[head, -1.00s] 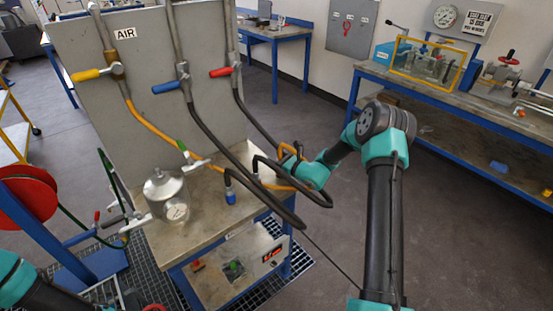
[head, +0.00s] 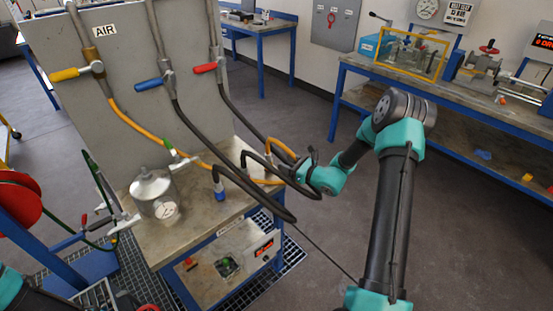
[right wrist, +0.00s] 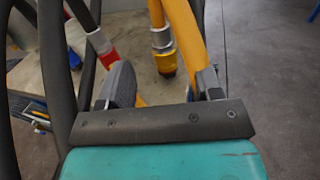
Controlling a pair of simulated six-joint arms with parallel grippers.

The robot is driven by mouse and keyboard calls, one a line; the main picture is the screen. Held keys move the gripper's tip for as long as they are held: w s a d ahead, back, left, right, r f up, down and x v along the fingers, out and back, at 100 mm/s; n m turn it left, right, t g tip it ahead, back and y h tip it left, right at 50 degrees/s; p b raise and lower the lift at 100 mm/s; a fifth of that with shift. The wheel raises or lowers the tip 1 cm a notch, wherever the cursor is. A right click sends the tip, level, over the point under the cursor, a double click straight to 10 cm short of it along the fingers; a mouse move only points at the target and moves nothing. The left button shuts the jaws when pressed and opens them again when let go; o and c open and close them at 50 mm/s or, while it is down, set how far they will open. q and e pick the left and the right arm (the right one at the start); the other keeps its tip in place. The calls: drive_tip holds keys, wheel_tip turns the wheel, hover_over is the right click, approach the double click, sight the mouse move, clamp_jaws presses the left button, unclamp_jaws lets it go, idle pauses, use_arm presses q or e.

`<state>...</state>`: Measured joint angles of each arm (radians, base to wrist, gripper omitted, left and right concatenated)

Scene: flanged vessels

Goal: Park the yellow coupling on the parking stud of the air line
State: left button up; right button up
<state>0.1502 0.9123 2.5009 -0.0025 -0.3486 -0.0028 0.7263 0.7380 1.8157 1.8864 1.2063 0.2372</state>
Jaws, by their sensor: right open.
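The yellow coupling (right wrist: 165,62) hangs at the end of a hose in the right wrist view, beyond the fingertips and near the gap between them. A yellow hose (right wrist: 186,40) runs down beside it, close to the right finger. My right gripper (right wrist: 160,88) is open with nothing gripped. In the head view my right gripper (head: 306,164) is at the right side of the bench by the hose loops, which hide the coupling there. I cannot pick out the parking stud for certain. My left arm shows only at the lower left edge; its gripper is out of view.
A red-banded coupling (right wrist: 106,56) hangs left of the yellow one. A blue coupling (head: 220,191) hangs over the bench (head: 185,238). A metal vessel (head: 152,188) with a gauge stands there. The AIR panel (head: 130,120) is behind. Black hoses crowd my right gripper's left side.

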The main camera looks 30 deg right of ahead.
drive_tip(key=v, duration=0.6)
drive_tip(key=shift+s, duration=0.2)
drive_tip(key=shift+d, duration=0.15)
drive_tip(key=shift+c, duration=0.2)
